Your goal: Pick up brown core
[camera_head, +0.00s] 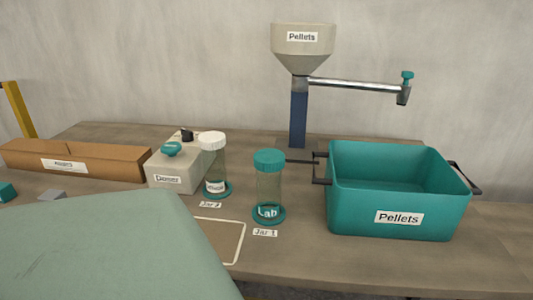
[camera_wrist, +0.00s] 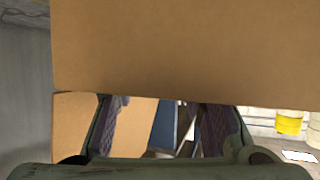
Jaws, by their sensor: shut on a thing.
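The brown core (camera_wrist: 190,50) shows in the wrist view as a large plain tan-brown piece filling most of the upper picture, right at my fingertips. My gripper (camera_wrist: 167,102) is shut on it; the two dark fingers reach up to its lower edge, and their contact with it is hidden. More tan-brown surface (camera_wrist: 72,125) shows left of the left finger; I cannot tell if it is the same piece. In the head view neither my gripper nor the core can be seen.
On the table (camera_head: 310,258) in the head view stand a long labelled cardboard box (camera_head: 110,163), a grey dispenser (camera_head: 172,172), two jars (camera_head: 268,188) (camera_head: 214,160), a pellet hopper (camera_head: 302,45) and a teal bin (camera_head: 350,215). A yellow object (camera_wrist: 290,122) shows at right in the wrist view.

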